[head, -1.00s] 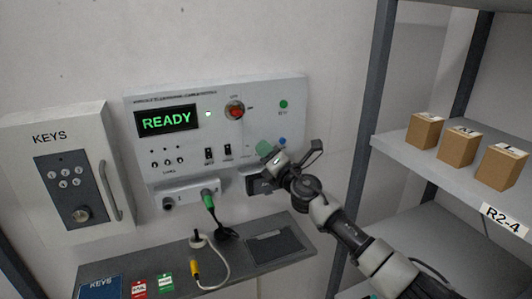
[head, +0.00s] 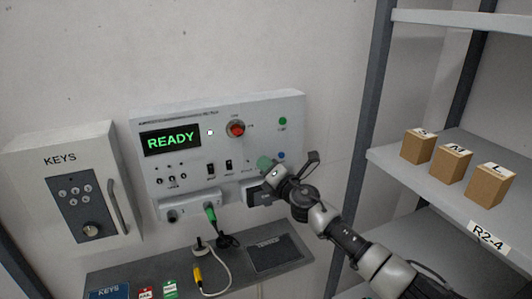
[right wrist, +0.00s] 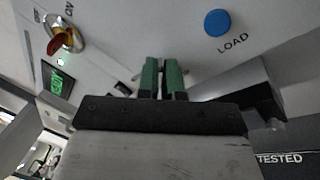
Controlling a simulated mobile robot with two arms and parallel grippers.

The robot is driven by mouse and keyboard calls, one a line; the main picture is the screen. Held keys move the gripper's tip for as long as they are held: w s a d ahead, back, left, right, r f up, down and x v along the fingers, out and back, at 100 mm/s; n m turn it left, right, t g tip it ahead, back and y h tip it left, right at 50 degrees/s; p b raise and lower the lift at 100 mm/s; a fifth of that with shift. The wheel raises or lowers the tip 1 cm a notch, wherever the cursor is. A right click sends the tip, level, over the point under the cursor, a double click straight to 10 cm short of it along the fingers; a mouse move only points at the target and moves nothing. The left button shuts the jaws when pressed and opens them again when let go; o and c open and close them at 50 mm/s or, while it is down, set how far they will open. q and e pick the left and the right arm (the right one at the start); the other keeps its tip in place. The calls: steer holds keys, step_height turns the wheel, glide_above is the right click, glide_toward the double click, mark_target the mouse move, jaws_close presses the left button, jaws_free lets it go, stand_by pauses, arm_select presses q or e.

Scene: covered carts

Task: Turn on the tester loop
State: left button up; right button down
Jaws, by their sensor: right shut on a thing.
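The tester (head: 222,110) is a pale wall box with a green READY display (head: 171,139), a lit white lamp, a red knob (head: 235,128), and green and blue buttons. Two black rocker switches (head: 228,166) sit at its lower middle. My right gripper (head: 263,162) is at the panel's lower right, right of the rockers and below left of the blue button (head: 281,156). In the right wrist view its green fingertips (right wrist: 162,64) are nearly together at the panel, left of the blue LOAD button (right wrist: 217,22). They hide the small panel switch between them. My left gripper is not in view.
A KEYS cabinet (head: 63,190) hangs at the left. A ledge (head: 218,263) below the tester holds tags and cables. Shelves with small boxes (head: 453,165) stand at the right, close to my right arm. A dark TESTED block (right wrist: 292,158) is at the wrist view's right.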

steer(key=r+g+p, duration=0.1)
steer(key=p, duration=0.3)
steer(key=shift+r, duration=0.2)
steer(key=shift+a+g+h, duration=0.15)
steer(key=shift+g+h, duration=0.25)
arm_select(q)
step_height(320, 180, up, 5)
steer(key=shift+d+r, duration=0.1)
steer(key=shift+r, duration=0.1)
arm_select(e)
steer(key=shift+g, duration=0.4)
steer(key=shift+r+g+h, duration=0.1)
steer(key=shift+g+h, duration=0.3)
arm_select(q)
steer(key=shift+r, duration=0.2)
arm_select(e)
steer(key=shift+m, duration=0.3)
steer(key=shift+g, duration=0.3)
